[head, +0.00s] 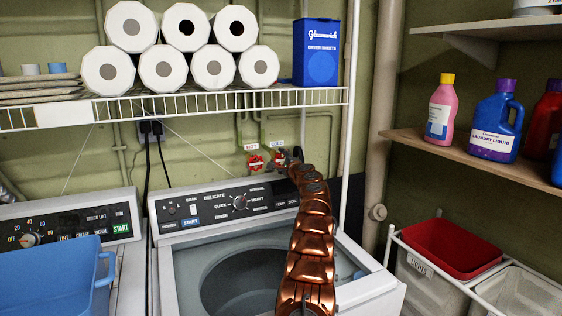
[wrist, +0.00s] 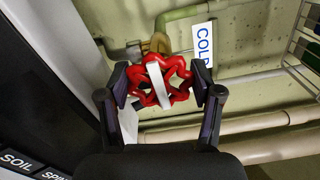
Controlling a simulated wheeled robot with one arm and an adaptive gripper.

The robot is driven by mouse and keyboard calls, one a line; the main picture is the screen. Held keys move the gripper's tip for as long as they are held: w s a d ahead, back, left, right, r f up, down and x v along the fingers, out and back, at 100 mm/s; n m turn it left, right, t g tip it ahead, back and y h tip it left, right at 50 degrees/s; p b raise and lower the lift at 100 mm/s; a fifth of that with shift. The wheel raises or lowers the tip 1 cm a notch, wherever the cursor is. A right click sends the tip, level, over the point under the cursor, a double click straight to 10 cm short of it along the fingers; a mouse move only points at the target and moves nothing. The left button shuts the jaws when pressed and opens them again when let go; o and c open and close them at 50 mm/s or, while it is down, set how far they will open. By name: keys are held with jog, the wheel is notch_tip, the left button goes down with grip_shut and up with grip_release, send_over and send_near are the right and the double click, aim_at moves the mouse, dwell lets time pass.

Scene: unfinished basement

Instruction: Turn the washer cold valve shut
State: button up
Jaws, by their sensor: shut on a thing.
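The cold valve's red lobed handle (wrist: 179,72) fills the middle of the wrist view, with a white bar across its face running nearly upright in the picture. Its brass-coloured stem and pipe are behind it, and a COLD label (wrist: 203,45) is beside it. My gripper (wrist: 162,82) is shut on the handle, one dark finger on each side. In the head view my copper-coloured arm reaches up to the wall. The cold handle (head: 278,160) shows there just left of the arm's end, which hides most of my gripper. A second red handle (head: 256,163) is under the HOT label.
The washer (head: 215,240) with an open tub stands below the valves. A wire shelf (head: 200,100) holding paper rolls and a blue box (head: 317,55) hangs above. A white upright post is right of my arm. Bottles stand on a side shelf (head: 450,152).

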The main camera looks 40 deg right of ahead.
jog(key=o, duration=1.1)
jog(key=shift+o, duration=0.2)
jog(key=shift+s+a+r, duration=0.1)
jog(key=shift+s, duration=0.05)
